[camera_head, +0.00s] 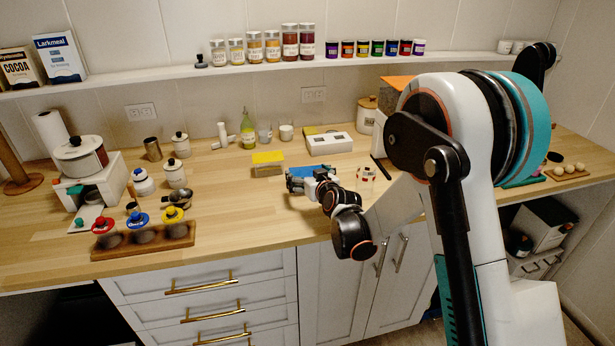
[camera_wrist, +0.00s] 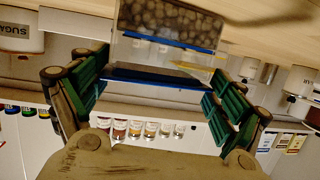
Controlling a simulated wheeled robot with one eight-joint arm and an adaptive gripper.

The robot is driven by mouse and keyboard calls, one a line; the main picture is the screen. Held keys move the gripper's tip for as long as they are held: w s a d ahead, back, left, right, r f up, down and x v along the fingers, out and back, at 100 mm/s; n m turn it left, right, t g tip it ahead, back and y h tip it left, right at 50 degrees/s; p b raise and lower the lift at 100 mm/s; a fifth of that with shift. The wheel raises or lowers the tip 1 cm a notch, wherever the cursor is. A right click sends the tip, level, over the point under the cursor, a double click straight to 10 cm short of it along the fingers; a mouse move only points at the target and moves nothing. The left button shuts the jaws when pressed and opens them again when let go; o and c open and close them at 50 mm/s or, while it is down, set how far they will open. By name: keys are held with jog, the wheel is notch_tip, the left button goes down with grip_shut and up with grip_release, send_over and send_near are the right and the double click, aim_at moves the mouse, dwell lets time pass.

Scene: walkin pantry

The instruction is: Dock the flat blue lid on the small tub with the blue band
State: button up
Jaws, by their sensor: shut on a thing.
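In the head view, my gripper (camera_head: 306,184) is low over the middle of the worktop, at the flat blue lid (camera_head: 316,171). In the wrist view, my gripper (camera_wrist: 155,92) has its green-padded fingers on either side of the lid's dark blue edge (camera_wrist: 155,77) and is shut on it. Beyond the lid is the clear small tub (camera_wrist: 165,20), with brown, bean-like contents and a thin blue band. The lid lines up with the tub, but I cannot tell whether they touch. My gripper and the lid hide the tub in the head view.
A yellow-topped tub (camera_head: 268,163) stands just left of my gripper. A small jar (camera_head: 366,174) stands to its right, and a white box (camera_head: 328,143) behind. A wooden rack (camera_head: 143,240) is at the left. The front middle of the worktop is clear.

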jog(key=shift+f, duration=0.25)
jog(key=o, duration=0.7)
